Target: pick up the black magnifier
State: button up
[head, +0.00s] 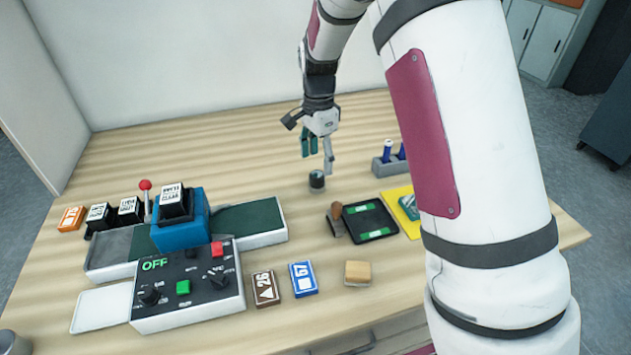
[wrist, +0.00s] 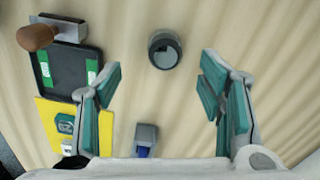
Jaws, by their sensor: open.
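The black magnifier (head: 316,181) is a short dark cylinder with a lens on top, standing upright on the wooden table. In the wrist view the magnifier (wrist: 165,50) lies beyond the fingertips, roughly centred between them. My gripper (head: 318,155) is open and empty, pointing down just above the magnifier in the head view. In the wrist view the teal finger pads of my gripper (wrist: 160,75) are spread wide on either side, and nothing is between them. The fingers do not appear to touch the magnifier.
A black tray with green strips (head: 369,222) and a wood-handled tool (head: 337,220) lie to the right. A grey holder with blue items (head: 384,166) and a yellow mat (head: 399,197) are farther right. The laminating machine (head: 188,285) stands left. Table behind the magnifier is clear.

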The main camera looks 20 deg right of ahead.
aim_at(317, 174)
jog(key=shift+w+f+p, duration=0.15)
jog(key=shift+f+p, duration=0.1)
jog(key=shift+f, duration=1.7)
jog(key=shift+w+f+p, duration=0.15)
jog(key=shift+f+p, duration=0.1)
jog(key=shift+f, duration=1.7)
jog(key=c, duration=1.2)
